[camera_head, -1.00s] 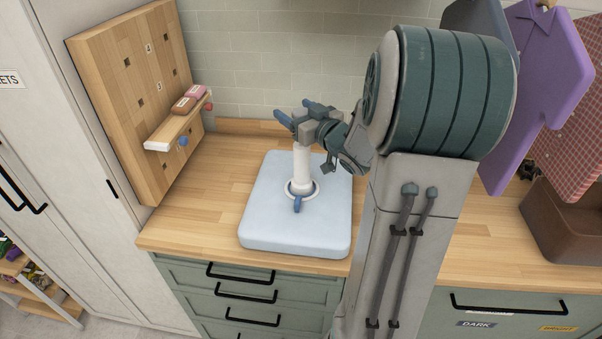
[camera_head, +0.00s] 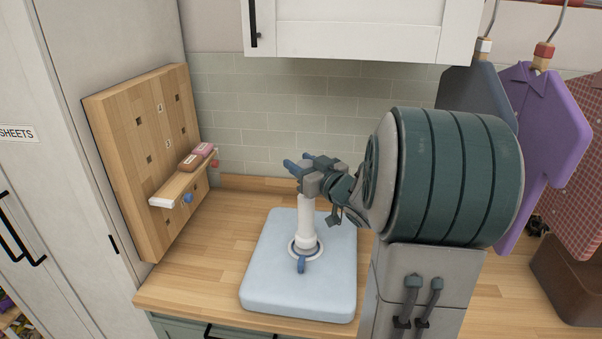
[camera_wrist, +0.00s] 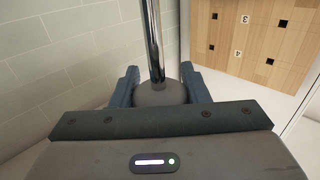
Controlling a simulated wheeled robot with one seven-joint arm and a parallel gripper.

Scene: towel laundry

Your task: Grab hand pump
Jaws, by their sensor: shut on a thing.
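The hand pump (camera_head: 305,222) is a white upright cylinder with a pale round base. It stands on a flat light-blue padded bag (camera_head: 268,285) on the wooden counter. My gripper (camera_head: 298,165) is at the pump's top, its blue fingers pointing left and toward the wall. In the wrist view my gripper (camera_wrist: 160,84) has its blue fingers on both sides of a grey rounded piece (camera_wrist: 160,96), with a shiny metal rod (camera_wrist: 153,40) running from it. My gripper is shut on the pump's top, which it partly hides in the head view.
A wooden peg board (camera_head: 140,150) with a small shelf (camera_head: 178,190) leans at the left. A white wall cabinet (camera_head: 355,28) hangs above. Hanging clothes (camera_head: 545,130) and a brown bin (camera_head: 570,280) are at the right. The counter left of the bag is clear.

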